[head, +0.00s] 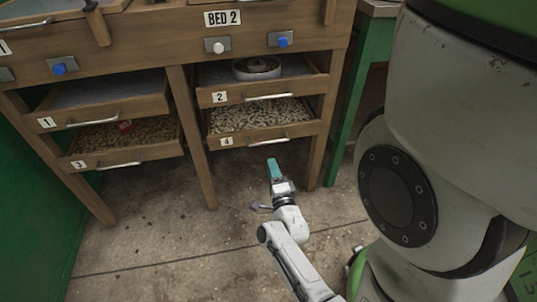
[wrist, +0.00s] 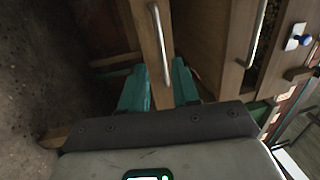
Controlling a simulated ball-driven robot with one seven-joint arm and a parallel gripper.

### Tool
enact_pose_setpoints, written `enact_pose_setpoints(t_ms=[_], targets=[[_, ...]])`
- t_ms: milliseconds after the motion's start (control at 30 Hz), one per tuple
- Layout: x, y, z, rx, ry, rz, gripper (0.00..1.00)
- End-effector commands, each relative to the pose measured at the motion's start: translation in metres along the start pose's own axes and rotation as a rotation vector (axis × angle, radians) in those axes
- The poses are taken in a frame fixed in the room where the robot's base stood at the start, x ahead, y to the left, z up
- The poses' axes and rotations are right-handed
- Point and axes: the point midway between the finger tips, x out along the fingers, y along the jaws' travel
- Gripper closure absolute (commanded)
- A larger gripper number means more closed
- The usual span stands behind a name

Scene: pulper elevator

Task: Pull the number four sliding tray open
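The number four tray (head: 222,142) is the lower right tray under the bench, with a wooden front, a "4" label and pale beans showing inside. Its metal bar handle (head: 268,142) is on the front. My gripper (head: 273,162) is just below and in front of that handle in the head view. In the wrist view my gripper (wrist: 159,80) is open, its two teal fingers apart and nothing held. A wooden front with a bar handle (wrist: 160,45) lies ahead, in line with the gap between the fingers. Contact with the handle cannot be told.
The number two tray (head: 219,97) sits directly above, holding a round dish (head: 257,68). The number one tray (head: 46,122) and number three tray (head: 79,164) are on the left. Wooden legs (head: 318,165) flank the trays. The concrete floor (head: 150,225) in front is clear.

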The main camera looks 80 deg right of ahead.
Motion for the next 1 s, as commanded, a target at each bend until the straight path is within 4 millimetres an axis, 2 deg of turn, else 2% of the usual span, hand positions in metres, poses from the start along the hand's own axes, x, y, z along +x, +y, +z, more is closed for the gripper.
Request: enact_pose_setpoints(t_ms=[33, 167, 267, 700, 800, 1000], targets=[[-0.001, 0.005, -0.006, 0.012, 0.022, -0.014, 0.70], [0.003, 0.004, -0.012, 0.025, 0.043, -0.029, 0.70], [0.014, 0.003, -0.012, 0.025, 0.042, -0.031, 0.70], [0.088, 0.001, -0.015, 0.021, 0.040, -0.029, 0.70], [0.098, 0.001, -0.015, 0.023, 0.039, -0.027, 0.70], [0.106, 0.000, -0.015, 0.021, 0.038, -0.026, 0.70]])
